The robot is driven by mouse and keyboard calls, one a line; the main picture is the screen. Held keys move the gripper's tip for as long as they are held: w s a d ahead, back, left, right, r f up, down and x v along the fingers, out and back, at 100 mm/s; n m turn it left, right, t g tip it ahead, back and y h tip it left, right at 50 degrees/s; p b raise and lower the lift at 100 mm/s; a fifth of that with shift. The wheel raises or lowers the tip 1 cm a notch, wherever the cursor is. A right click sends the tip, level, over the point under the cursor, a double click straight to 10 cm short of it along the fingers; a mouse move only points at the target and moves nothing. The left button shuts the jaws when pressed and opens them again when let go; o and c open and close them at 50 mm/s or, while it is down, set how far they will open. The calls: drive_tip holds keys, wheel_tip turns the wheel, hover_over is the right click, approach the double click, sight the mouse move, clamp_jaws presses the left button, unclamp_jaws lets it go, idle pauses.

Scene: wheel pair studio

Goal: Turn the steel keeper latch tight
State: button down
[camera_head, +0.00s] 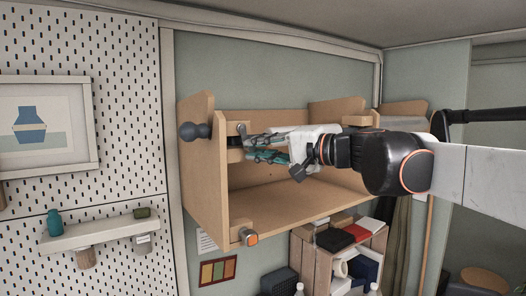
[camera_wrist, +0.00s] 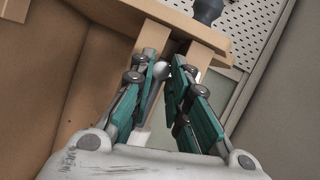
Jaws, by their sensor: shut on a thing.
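The steel keeper latch (camera_wrist: 160,71) shows in the wrist view as a small grey metal piece with a rounded end, between my fingers. In the head view its metal end (camera_head: 241,129) shows small at the wooden block on the cabinet's left panel. My gripper (camera_wrist: 166,66) has its two teal fingers closed around the latch, one on each side. In the head view my gripper (camera_head: 247,147) reaches left across the open cabinet to that block. The fingers hide part of the latch, and its exact angle is hard to tell.
The open wooden cabinet (camera_head: 300,196) surrounds my gripper. A dark round knob (camera_head: 195,131) sticks out of its left panel. A block with an orange-ended knob (camera_head: 250,237) sits at the lower front edge. A shelf (camera_head: 100,232) hangs on the pegboard at left.

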idle(0.3)
drive_tip(key=shift+f, duration=0.1)
drive_tip(key=c, duration=1.5)
unclamp_jaws()
drive_tip(key=shift+c, duration=0.2)
drive_tip(key=v, duration=0.7)
drive_tip(key=shift+s+d, duration=0.15)
drive_tip(key=shift+s, duration=0.05)
